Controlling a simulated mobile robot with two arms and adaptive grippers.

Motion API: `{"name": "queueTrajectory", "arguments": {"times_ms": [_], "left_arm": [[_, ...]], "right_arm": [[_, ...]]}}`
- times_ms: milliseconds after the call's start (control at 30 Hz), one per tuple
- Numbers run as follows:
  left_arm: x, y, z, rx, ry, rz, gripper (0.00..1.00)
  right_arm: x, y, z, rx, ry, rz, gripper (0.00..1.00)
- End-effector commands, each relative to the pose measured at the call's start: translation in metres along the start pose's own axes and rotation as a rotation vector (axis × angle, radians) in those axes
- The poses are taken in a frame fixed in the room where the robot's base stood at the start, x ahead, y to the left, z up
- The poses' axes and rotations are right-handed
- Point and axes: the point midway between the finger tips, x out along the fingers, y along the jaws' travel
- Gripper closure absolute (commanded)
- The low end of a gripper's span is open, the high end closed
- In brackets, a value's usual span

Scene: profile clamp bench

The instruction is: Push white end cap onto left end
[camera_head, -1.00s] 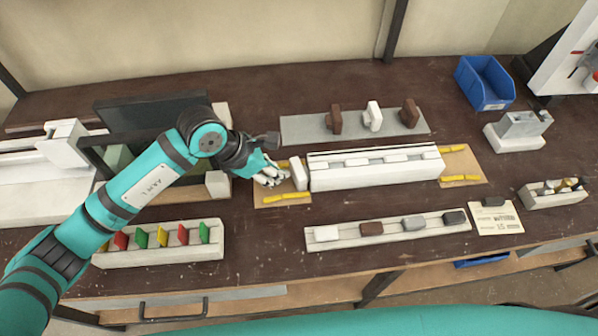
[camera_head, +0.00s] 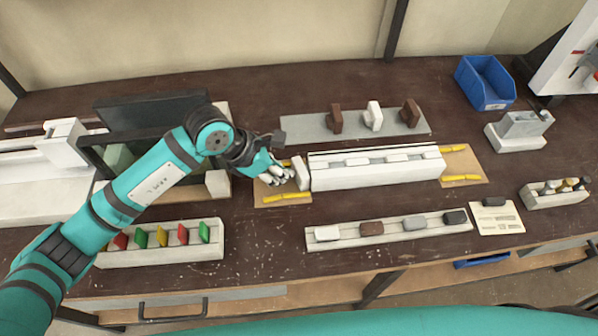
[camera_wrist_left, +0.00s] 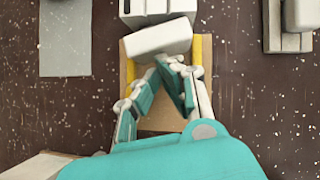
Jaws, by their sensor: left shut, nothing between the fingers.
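The white end cap (camera_head: 301,173) stands upright at the left end of the white profile rail (camera_head: 375,176), with at most a thin gap between them. In the left wrist view the end cap (camera_wrist_left: 158,39) looks slightly tilted against the rail end (camera_wrist_left: 155,10). My left gripper (camera_head: 291,176) is shut and empty, with its fingertips at the cap's outer left face. In the left wrist view the closed fingertips (camera_wrist_left: 172,62) touch or nearly touch the cap. My right gripper is not in view.
The cap sits over a tan board (camera_head: 270,190) with yellow strips (camera_head: 287,197). A grey mat (camera_head: 300,128) with two brown caps and a white one lies behind. A rail of small blocks (camera_head: 345,242) lies in front. A blue bin (camera_head: 485,82) stands at back right.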

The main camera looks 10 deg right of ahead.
Motion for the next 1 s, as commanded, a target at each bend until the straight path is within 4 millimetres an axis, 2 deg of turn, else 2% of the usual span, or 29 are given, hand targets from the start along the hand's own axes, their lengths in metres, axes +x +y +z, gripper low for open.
{"name": "queueTrajectory", "arguments": {"times_ms": [600,1000], "left_arm": [[0.0037,-0.0027,0.0098,0.004,-0.011,0.0,1.0],[0.0008,-0.0014,0.0057,0.004,-0.013,0.0,1.0]], "right_arm": [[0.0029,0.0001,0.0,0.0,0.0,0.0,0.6],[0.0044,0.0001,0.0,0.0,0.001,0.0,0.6]]}}
